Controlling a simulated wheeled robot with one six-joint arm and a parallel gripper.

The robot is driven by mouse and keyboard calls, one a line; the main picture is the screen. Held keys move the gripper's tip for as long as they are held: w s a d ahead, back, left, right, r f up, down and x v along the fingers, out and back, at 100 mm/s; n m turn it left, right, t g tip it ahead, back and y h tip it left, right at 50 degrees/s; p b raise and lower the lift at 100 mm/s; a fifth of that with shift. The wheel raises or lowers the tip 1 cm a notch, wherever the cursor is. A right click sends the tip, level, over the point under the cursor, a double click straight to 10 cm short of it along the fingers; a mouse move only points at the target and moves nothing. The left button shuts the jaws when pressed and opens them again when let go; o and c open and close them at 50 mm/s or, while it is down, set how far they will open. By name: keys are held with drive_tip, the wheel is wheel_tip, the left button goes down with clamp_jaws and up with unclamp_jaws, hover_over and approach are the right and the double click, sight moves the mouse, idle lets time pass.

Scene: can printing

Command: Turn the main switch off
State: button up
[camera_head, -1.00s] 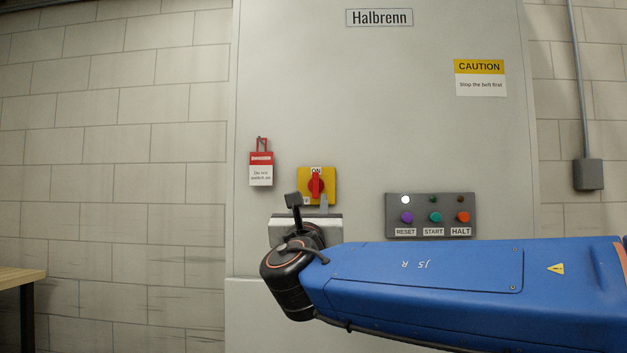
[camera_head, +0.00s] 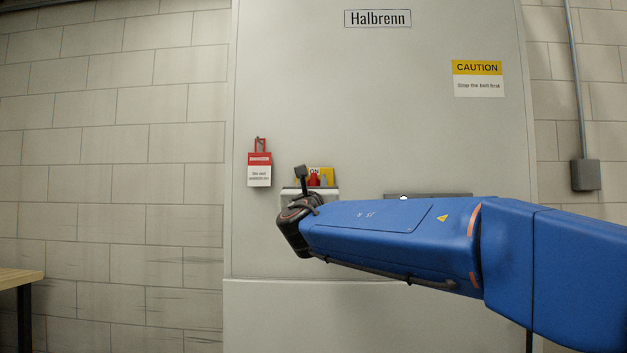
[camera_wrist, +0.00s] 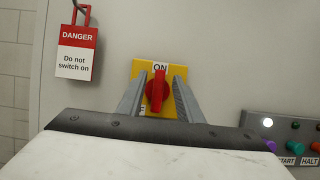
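The main switch is a red rotary knob (camera_wrist: 157,90) on a yellow plate (camera_wrist: 140,70). In the wrist view its handle is upright and points at the ON label. In the head view the knob (camera_head: 314,179) and plate (camera_head: 328,173) are partly hidden behind my gripper and arm. My gripper (camera_wrist: 158,82) is open, with one grey finger on each side of the knob in the wrist view. A gap shows between each finger and the knob. I cannot tell how far the fingertips are from the plate.
A red and white DANGER tag with a padlock (camera_wrist: 77,52) hangs left of the switch. A button panel (camera_wrist: 285,135) with a lit white lamp is at the right; my arm hides most of it in the head view. A CAUTION sign (camera_head: 478,78) reads "Stop the belt first".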

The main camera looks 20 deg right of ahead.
drive_tip(key=shift+x, duration=1.35)
clamp_jaws()
